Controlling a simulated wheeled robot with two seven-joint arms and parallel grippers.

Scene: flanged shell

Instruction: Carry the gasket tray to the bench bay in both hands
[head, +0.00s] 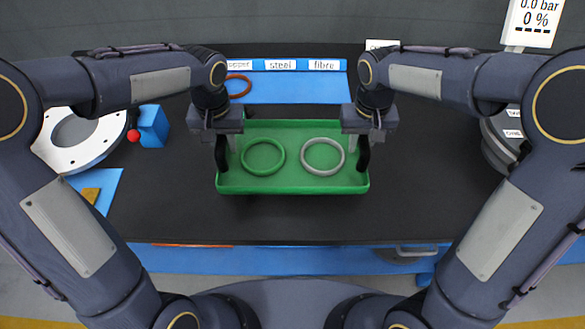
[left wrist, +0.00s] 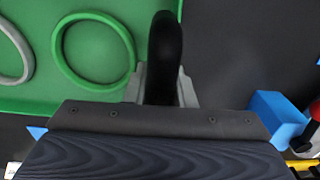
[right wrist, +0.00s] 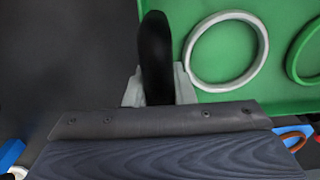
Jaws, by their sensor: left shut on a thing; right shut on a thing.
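The green gasket tray (head: 290,187) is at the middle of the head view, over the dark bench top. A green ring (head: 263,157) lies in its left half and a grey ring (head: 322,156) in its right half. My left gripper (head: 226,150) is shut on the tray's left side, and my right gripper (head: 358,150) is shut on its right side. The tray looks level. I cannot tell whether it touches the bench. The green ring also shows in the left wrist view (left wrist: 93,85), and the grey ring in the right wrist view (right wrist: 190,52).
Behind the tray is a blue board (head: 290,92) with labelled sections and an orange-brown ring (head: 238,86). A white flange (head: 80,138) and a blue block with a red knob (head: 153,126) are at left. Grey stacked discs (head: 503,140) are at right. The bench top in front is clear.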

